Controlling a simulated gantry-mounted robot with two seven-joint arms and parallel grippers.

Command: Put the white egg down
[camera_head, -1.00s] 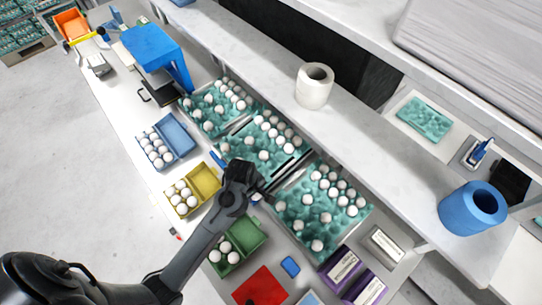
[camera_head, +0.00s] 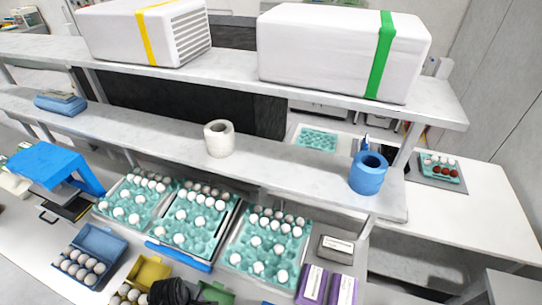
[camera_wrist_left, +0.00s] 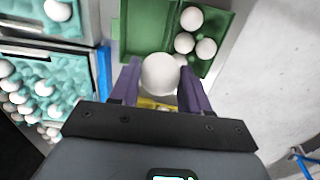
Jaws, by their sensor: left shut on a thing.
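My left gripper (camera_wrist_left: 160,76), with purple fingers, is shut on a white egg (camera_wrist_left: 159,73) in the left wrist view. The egg is held near the edge of the open green carton (camera_wrist_left: 150,32). White eggs (camera_wrist_left: 190,19) sit in the carton's right half; its left half looks empty. I cannot tell the egg's height above the carton. In the head view the dark left gripper (camera_head: 170,291) is at the bottom edge, between the yellow carton (camera_head: 151,271) and the green carton (camera_head: 214,293). The held egg is not visible there. My right gripper is not in view.
Several teal trays (camera_head: 236,260) with white eggs stand behind the cartons. A blue carton (camera_head: 102,240) of eggs is at left. Purple boxes (camera_head: 312,284) stand at right. The shelf above carries a white roll (camera_head: 219,139) and a blue roll (camera_head: 368,173).

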